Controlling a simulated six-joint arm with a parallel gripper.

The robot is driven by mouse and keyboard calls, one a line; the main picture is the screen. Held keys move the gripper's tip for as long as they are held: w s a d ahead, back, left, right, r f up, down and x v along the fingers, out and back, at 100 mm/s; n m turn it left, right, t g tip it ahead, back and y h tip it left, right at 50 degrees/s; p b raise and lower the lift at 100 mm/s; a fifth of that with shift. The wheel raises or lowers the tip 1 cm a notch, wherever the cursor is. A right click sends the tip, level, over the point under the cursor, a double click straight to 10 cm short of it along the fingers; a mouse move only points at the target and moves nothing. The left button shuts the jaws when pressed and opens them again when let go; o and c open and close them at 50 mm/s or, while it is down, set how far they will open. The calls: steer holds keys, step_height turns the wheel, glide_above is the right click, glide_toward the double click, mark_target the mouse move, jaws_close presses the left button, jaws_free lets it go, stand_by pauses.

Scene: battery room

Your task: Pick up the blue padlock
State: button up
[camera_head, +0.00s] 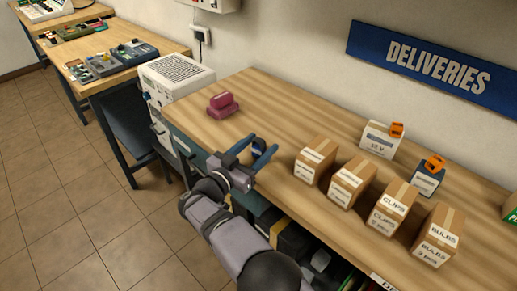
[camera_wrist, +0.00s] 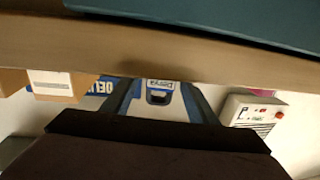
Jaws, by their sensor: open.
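The blue padlock (camera_wrist: 161,86) shows between my gripper's two fingers in the wrist view, with a pale label and a dark shackle. In the head view a small dark blue shape, likely the padlock (camera_head: 258,146), shows between the fingers near the wooden bench's front edge, mostly hidden. My gripper (camera_head: 264,145) is open at that edge. In the wrist view my gripper (camera_wrist: 158,87) has a finger on each side of the padlock, with gaps visible. I cannot tell whether either finger touches it.
The wooden bench (camera_head: 285,118) has clear room behind my gripper. A maroon object (camera_head: 222,105) lies toward the left back. Several cardboard boxes (camera_head: 315,160) stand to the right. A white machine (camera_head: 178,80) stands left of the bench. A blue DELIVERIES sign (camera_head: 435,68) hangs on the wall.

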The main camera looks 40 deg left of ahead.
mark_target(259, 139)
steer(key=c, duration=1.2)
steer(key=shift+r, duration=0.1)
step_height(259, 139, up, 10)
